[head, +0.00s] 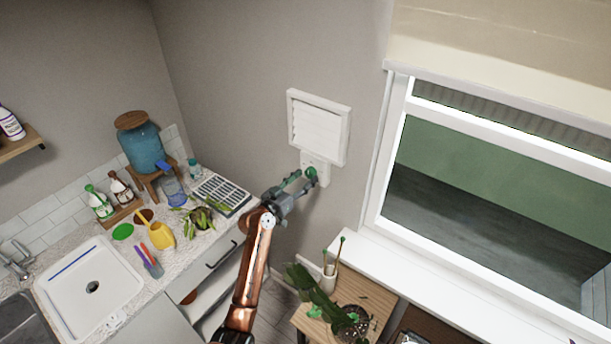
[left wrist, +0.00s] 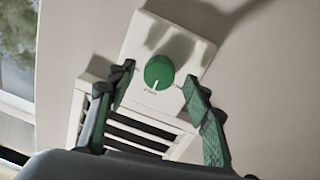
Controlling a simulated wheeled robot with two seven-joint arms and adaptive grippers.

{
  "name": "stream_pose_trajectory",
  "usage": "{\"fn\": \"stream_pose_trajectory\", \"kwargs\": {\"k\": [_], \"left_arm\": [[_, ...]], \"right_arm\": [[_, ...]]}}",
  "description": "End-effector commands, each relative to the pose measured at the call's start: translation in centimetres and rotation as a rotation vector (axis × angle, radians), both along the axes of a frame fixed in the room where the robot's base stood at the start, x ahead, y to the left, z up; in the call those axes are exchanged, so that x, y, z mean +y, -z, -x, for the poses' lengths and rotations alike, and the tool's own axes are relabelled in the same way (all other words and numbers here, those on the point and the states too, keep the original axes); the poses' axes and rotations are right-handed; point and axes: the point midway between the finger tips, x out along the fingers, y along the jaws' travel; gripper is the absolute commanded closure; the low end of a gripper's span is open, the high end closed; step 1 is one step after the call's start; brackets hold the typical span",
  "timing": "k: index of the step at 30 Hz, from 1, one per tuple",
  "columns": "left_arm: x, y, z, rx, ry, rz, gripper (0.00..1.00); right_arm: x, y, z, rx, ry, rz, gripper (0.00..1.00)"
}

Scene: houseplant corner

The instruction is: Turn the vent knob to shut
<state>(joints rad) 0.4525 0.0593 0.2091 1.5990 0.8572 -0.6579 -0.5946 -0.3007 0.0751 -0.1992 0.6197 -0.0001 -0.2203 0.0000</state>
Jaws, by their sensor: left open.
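The vent knob (head: 311,174) is a round green dial on a white plate (head: 322,170) below the white louvred wall vent (head: 319,126). In the left wrist view the knob (left wrist: 159,72) shows a white pointer line toward the bottom of the picture, near small lettering too small to read surely. My left gripper (head: 301,180) is open. Its fingers (left wrist: 158,90) stand on either side of the knob, with gaps visible on both sides in the wrist view. The vent's slats (left wrist: 135,130) show as open dark gaps behind the fingers. My right gripper is out of view.
A window (head: 490,190) is at right.

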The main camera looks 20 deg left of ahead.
Motion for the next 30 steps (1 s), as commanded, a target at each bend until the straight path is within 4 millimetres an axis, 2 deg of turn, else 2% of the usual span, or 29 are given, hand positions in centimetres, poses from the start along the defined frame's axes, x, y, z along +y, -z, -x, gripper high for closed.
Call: {"fn": "stream_pose_trajectory", "kwargs": {"k": [4,13,30], "left_arm": [[-0.46,-0.07,-0.99,0.0,0.0,0.002,0.53],[-0.51,0.07,-1.14,0.0,0.0,0.001,0.54],[-0.45,0.06,-1.1,0.0,-0.001,0.0,0.93]], "right_arm": [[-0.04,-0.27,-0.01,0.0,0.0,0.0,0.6],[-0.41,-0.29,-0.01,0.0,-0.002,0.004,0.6],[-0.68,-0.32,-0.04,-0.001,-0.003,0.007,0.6]]}}
